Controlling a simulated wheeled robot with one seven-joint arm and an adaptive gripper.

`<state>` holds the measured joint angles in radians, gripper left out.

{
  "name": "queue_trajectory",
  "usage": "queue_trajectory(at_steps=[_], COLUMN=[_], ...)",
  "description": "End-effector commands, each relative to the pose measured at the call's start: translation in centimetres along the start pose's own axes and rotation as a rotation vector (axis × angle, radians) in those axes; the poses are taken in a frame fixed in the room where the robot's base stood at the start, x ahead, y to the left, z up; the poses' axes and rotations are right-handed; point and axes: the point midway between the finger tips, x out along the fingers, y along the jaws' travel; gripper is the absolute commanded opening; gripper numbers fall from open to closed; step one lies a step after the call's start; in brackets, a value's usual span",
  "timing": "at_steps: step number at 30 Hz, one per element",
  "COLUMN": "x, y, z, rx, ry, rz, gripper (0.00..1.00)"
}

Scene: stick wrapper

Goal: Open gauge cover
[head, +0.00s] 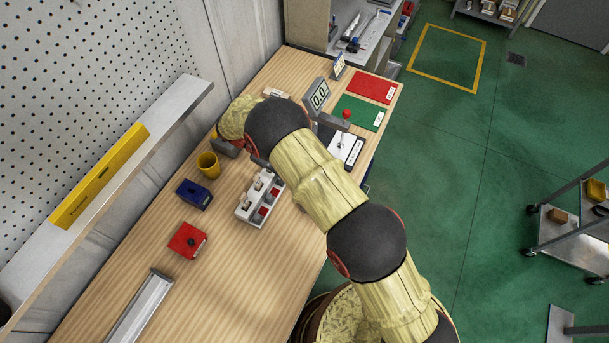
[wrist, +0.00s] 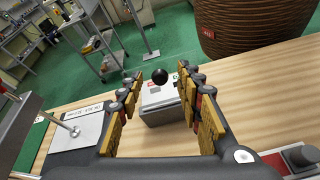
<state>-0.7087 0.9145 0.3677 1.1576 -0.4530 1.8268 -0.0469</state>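In the wrist view, a small grey box (wrist: 160,112) with a pale top stands on the wooden bench, with a round black knob (wrist: 160,77) above it. This looks like the covered gauge, but I cannot confirm it. My gripper (wrist: 160,73) is open, with its yellow-padded fingers at the left and right of the knob in the picture. No contact with the knob shows, and the depth between them is hard to judge. In the head view my arm hides this box, and the fingertips cannot be made out.
A display reading 0.0 (head: 319,96) stands near a red-knobbed lever plate (head: 341,148) and red (head: 371,87) and green (head: 358,112) mats. A block tray (head: 259,199), yellow cup (head: 208,165), blue box (head: 194,194) and red box (head: 187,240) are nearby. The near bench is mostly clear.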

Motion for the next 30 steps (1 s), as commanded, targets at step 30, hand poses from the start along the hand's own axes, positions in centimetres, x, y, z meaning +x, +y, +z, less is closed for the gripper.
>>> queue_trajectory(at_steps=[30], x=[-7.4], y=[0.0], z=[-0.1], rx=[0.0], ry=[0.0], rz=[-0.003], gripper=[0.29])
